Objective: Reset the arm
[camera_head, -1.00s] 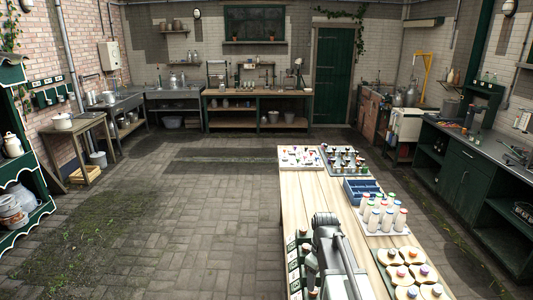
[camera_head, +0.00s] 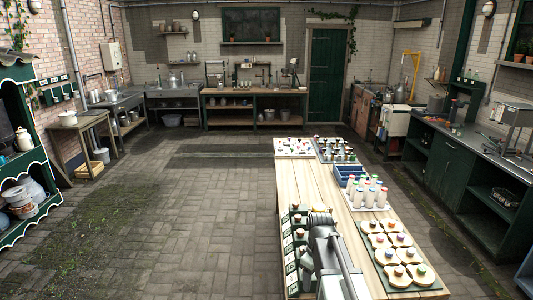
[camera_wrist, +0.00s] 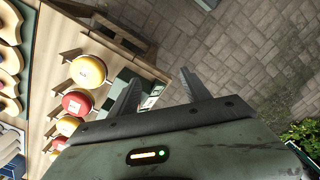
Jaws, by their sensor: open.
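My gripper (camera_wrist: 160,80) is open in the wrist view, with its two dark fingers spread and nothing between them. Below it are the table's edge and the paved floor. Round yellow (camera_wrist: 88,70) and red (camera_wrist: 78,103) tops stand in a row to the left of the fingers, apart from them. In the head view my arm reaches over the near left part of the wooden table (camera_head: 305,180). The gripper's fingers are not clear there.
The table holds a row of dark labelled items along its left edge, a blue crate (camera_head: 346,175), white bottles (camera_head: 369,193) with coloured caps and a tray of round pieces (camera_head: 395,285). The paved floor (camera_head: 190,230) to the left is open. A dark green counter (camera_head: 455,165) stands right.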

